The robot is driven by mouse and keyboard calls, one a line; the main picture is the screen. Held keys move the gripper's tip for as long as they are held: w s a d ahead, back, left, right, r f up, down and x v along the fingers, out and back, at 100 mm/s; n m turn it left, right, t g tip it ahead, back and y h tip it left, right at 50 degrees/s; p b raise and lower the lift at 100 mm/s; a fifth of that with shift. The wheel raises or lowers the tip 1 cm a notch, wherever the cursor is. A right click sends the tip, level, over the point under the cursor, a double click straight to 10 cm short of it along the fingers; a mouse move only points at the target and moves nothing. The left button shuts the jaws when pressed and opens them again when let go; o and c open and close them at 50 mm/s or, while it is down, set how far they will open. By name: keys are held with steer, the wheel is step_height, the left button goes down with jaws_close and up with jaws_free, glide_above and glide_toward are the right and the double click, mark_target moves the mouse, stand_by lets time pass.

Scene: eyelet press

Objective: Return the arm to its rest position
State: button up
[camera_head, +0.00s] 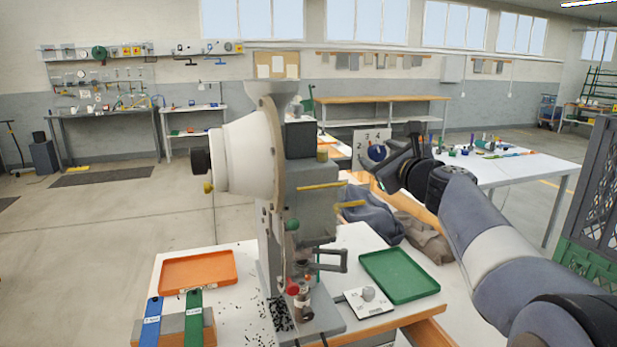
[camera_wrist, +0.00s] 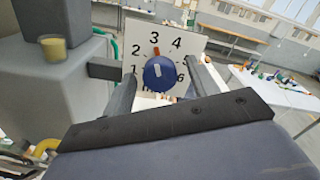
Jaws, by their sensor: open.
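My gripper (camera_head: 376,172) is raised to the right of the eyelet press (camera_head: 300,190), at the end of my bent arm. In the wrist view its two dark fingers stand apart, with nothing held between them. A white dial plate (camera_wrist: 190,42) with numbers and a round blue knob (camera_wrist: 160,74) shows ahead between the fingers. A red mark shows just above the knob, below the 3. The knob appears clear of both fingers, but the exact gap is hard to tell.
On the press table are an orange tray (camera_head: 198,272), a green tray (camera_head: 400,276), a small scale (camera_head: 366,303), blue and green strips and scattered black bits. A white table (camera_head: 515,168) with small items stands behind my arm. A grey crate (camera_head: 597,190) is close at right.

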steer(key=m+p, duration=0.4)
steer(key=m, duration=0.1)
steer(key=shift+r+m+p, duration=0.15)
steer(key=shift+m+p, duration=0.15)
steer(key=shift+p, duration=0.05)
steer(key=shift+s+d+f, duration=0.15)
steer(key=shift+s+f, duration=0.05)
steer(key=shift+s, duration=0.05)
steer(key=shift+s+d+b, duration=0.2)
steer(key=shift+s+b, duration=0.15)
steer(key=shift+s, duration=0.3)
